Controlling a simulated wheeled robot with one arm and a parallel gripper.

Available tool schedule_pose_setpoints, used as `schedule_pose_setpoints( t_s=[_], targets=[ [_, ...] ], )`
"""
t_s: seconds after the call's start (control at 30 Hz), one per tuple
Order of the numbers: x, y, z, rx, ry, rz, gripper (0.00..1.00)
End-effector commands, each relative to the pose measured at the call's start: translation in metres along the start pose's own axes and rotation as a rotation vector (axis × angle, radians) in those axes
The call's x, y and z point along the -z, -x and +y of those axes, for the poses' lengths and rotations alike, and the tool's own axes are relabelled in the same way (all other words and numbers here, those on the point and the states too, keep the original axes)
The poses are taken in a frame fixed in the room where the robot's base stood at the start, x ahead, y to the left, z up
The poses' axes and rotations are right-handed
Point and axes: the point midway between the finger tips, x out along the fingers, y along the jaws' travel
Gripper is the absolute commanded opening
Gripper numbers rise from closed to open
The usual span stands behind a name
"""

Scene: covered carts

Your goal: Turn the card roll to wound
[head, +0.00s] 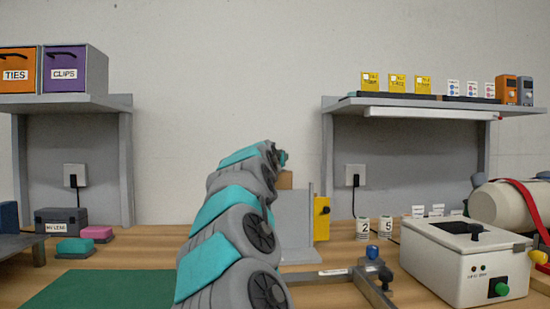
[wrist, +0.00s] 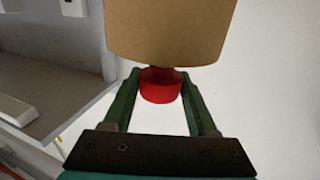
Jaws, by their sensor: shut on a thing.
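The card roll (wrist: 170,30) is a tan cylinder that fills the top middle of the wrist view. A red knob (wrist: 160,88) sits at its near end. My gripper (wrist: 160,84) has its two green fingers on either side of the red knob and is shut on it. In the head view a small part of the tan roll (head: 285,180) shows behind my arm, next to a grey upright panel (head: 294,222). My arm hides most of the roll and my gripper there. No marking for wound can be read.
A yellow plate (head: 321,218) stands right of the grey panel. A white box with knobs (head: 466,262) stands at the right, with number tags (head: 363,228) behind. A green mat (head: 95,289) lies at the left. Shelves (head: 435,103) hang above the bench on both sides.

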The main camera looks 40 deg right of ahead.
Motion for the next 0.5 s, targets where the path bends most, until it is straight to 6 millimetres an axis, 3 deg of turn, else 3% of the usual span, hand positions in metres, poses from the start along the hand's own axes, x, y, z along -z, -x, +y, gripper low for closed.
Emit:
schedule_pose_setpoints(
  t_s=[0.5],
  targets=[
    [0.0003,-0.0006,-0.0003,-0.194,-0.002,0.001,0.02]
  ],
)
